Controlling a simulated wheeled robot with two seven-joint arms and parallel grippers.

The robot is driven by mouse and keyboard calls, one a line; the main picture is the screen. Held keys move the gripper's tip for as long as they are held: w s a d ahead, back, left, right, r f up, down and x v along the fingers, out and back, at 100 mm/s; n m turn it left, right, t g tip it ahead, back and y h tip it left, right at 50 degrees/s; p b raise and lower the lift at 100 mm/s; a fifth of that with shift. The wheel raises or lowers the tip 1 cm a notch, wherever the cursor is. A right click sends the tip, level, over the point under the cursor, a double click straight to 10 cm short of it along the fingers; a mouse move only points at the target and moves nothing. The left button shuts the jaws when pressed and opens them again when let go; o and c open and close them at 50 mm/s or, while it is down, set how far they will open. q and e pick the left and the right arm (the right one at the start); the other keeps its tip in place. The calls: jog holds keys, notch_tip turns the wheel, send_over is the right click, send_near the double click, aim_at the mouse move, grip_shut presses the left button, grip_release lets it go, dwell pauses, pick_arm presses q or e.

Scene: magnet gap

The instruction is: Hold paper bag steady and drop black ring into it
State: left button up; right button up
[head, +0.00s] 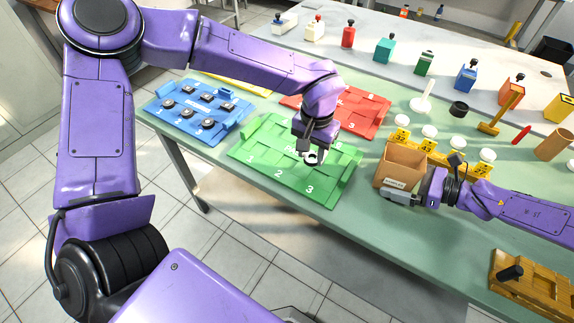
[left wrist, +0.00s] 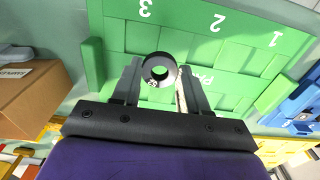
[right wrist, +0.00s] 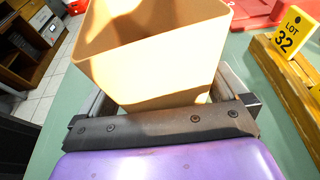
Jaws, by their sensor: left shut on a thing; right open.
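The black ring (left wrist: 159,70) is between the fingertips of my left gripper (left wrist: 156,82), its hole facing the wrist camera. In the head view, my left gripper (head: 313,153) holds the ring (head: 312,159) over the green board, left of the bag; its face looks pale there. The brown paper bag (head: 398,168) stands upright on the green table with its top open. My right gripper (head: 408,197) is open at the bag's lower near side. In the right wrist view the bag (right wrist: 160,65) stands between my right gripper's spread fingers (right wrist: 165,95); contact is unclear.
The green numbered board (head: 262,160) lies under my left gripper, with a blue board (head: 172,105) and red board (head: 365,112) nearby. A yellow rack with white-topped lots (head: 440,155) stands behind the bag.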

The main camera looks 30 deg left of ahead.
pick_arm(q)
jog(key=shift+w, duration=0.1)
pick_arm(e)
jog(key=shift+f, duration=0.1)
jog(key=shift+w, duration=0.1)
jog(key=c, duration=0.9)
pick_arm(q)
jog(key=w+d+r+n, duration=0.2)
jog(key=w+r, duration=0.1)
pick_arm(e)
jog(key=shift+o, duration=0.2)
pick_arm(q)
jog(key=n, duration=0.7)
send_near(397, 171)
jog(key=w+a+r, duration=0.2)
jog(key=w, duration=0.1)
pick_arm(e)
jog(key=shift+d, duration=0.1)
pick_arm(q)
notch_tip(397, 171, down, 6)
jog(key=shift+d, duration=0.35)
